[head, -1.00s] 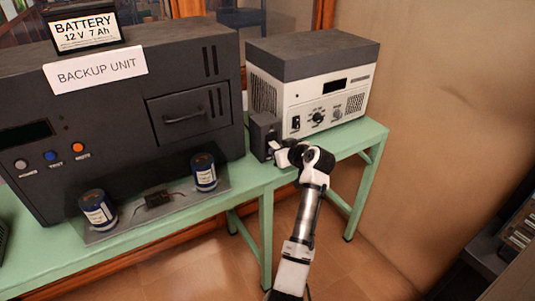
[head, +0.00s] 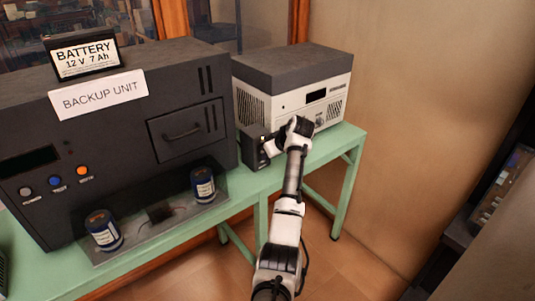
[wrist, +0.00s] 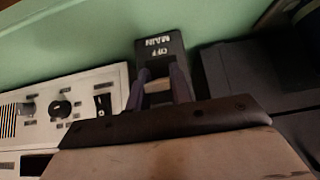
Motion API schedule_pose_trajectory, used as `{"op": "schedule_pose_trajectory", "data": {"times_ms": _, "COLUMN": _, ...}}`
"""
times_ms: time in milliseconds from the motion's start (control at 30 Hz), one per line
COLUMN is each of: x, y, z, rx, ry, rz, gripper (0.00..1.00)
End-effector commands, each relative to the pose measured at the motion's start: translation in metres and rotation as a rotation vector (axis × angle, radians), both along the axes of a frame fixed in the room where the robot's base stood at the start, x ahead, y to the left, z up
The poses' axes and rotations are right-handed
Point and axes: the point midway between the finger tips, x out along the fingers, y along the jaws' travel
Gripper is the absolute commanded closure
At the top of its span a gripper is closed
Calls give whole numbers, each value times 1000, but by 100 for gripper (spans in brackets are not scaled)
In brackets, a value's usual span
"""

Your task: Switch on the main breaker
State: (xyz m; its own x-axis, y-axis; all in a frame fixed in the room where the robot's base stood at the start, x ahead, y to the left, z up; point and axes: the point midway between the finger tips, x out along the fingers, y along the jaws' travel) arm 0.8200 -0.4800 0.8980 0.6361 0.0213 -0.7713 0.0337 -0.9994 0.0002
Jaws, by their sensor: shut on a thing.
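The main breaker is a small dark box (head: 251,147) on the green table, between the backup unit and the white-fronted device. In the wrist view its dark face (wrist: 176,45) carries the words MAIN and OFF. My gripper (wrist: 161,84) is at that face, its two fingers on either side of a pale lever (wrist: 158,88), shut on it. The lower part of the lever is hidden by my gripper's body. In the head view my gripper (head: 268,147) reaches the front of the box, and the lever cannot be made out there.
The large dark backup unit (head: 110,125) stands left of the breaker, with a battery (head: 85,56) on top. Two blue cans (head: 203,185) stand before it. The white-fronted device (head: 300,105), with knobs and a switch, is close on the right. Floor before the table (head: 350,145) is open.

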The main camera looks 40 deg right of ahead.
Motion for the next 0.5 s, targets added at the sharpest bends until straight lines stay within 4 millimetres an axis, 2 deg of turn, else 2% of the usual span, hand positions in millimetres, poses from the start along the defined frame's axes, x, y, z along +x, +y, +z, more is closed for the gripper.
{"op": "schedule_pose_trajectory", "data": {"times_ms": 67, "x": 2, "y": 0, "z": 7, "rx": -2, "ry": 45, "rz": 1, "gripper": 100}}
{"op": "schedule_pose_trajectory", "data": {"times_ms": 500, "x": 5, "y": 0, "z": 8, "rx": -6, "ry": 178, "rz": 1, "gripper": 100}}
